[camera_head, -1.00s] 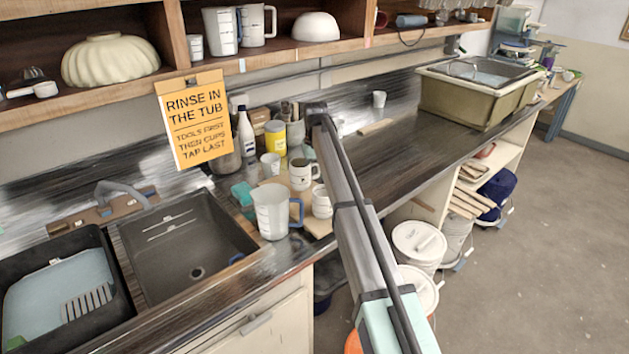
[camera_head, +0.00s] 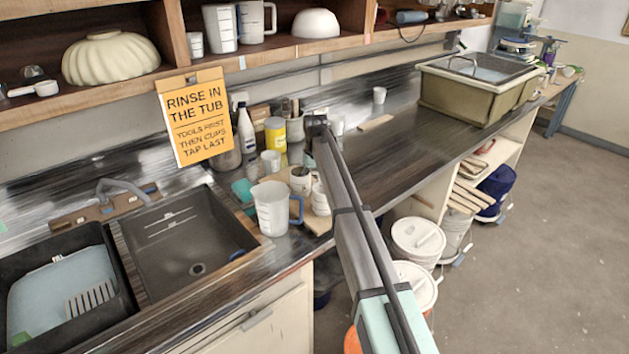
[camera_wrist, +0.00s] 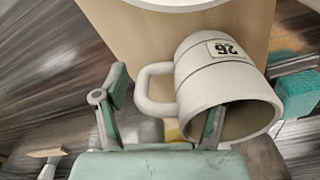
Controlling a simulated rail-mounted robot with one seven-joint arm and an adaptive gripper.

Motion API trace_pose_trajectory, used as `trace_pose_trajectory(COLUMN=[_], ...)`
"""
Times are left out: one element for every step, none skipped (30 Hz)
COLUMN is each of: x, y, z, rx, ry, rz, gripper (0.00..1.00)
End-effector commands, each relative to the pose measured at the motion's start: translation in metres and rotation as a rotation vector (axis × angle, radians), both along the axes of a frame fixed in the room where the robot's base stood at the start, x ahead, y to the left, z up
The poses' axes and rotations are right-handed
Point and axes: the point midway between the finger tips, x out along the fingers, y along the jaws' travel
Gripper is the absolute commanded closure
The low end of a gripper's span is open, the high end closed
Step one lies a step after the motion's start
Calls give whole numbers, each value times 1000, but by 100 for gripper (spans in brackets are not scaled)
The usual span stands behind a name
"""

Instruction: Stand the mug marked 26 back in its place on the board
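The white mug marked 26 (camera_wrist: 222,75) fills the middle of the wrist view, label upside down there, handle toward the left and mouth toward the bottom. It appears upright over a tan surface, likely the board (camera_wrist: 110,20); in the head view the board's edge (camera_head: 322,224) shows at the counter front. My gripper (camera_wrist: 165,108) is open. One finger is outside the handle and the other overlaps the mug's mouth, with visible gaps. In the head view a white mug (camera_head: 300,181), likely this one, stands behind another mug (camera_head: 319,199). My arm hides the gripper there.
A clear measuring jug (camera_head: 271,208) with a blue handle stands close in front of the mugs. A teal sponge (camera_head: 242,190), a yellow jar (camera_head: 275,134) and a white bottle (camera_head: 246,130) crowd the left and back. The counter to the right (camera_head: 400,150) is mostly clear.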

Motion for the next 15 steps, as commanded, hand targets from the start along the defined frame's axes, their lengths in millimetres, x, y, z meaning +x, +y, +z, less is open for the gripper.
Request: trace_pose_trajectory(x=[0,0,0,0,0,0,0,0,0,0,0,0,0,0,-1], y=[0,0,0,0,0,0,0,0,0,0,0,0,0,0,0], z=[0,0,0,0,0,1,2,3,4,6,9,14,17,22,28], rx=[0,0,0,0,0,0,0,0,0,0,1,1,1,1,1], ry=[0,0,0,0,0,0,0,0,0,-1,-2,-3,-3,-3,-2], rz=[0,0,0,0,0,0,0,0,0,0,0,0,0,0,0], gripper=[29,29,29,29,29,29,29,29,29,29,29,29,29,29,29])
